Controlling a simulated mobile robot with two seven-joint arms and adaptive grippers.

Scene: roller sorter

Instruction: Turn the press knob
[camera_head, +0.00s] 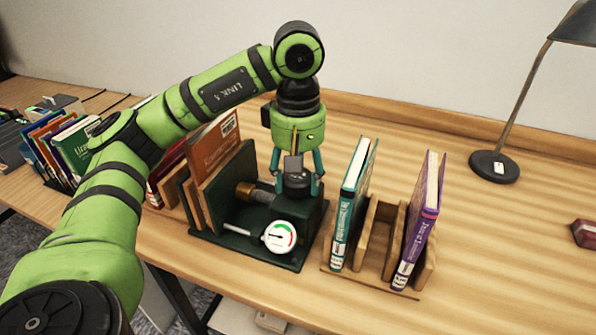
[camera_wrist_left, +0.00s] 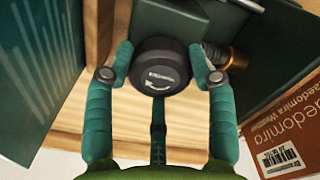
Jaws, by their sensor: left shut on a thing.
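The press knob (camera_head: 297,183) is a round black knob on top of a dark green press (camera_head: 262,248). A white dial gauge (camera_head: 279,236) with a green and red scale sits on the press's front. My left gripper (camera_head: 297,188) points down from above, with its teal fingers shut on the knob. In the left wrist view the knob (camera_wrist_left: 158,68) shows a label and a curved arrow, with a finger on each side of it. A brass cylinder (camera_wrist_left: 226,56) is beside the right finger there. My right gripper is not in view.
A wooden rack (camera_head: 380,240) with a teal book (camera_head: 352,208) and a purple book (camera_head: 419,220) stands close to the right. Brown and green books (camera_head: 216,150) stand at the left. A lamp (camera_head: 494,166) is farther right. The table is clear between rack and lamp.

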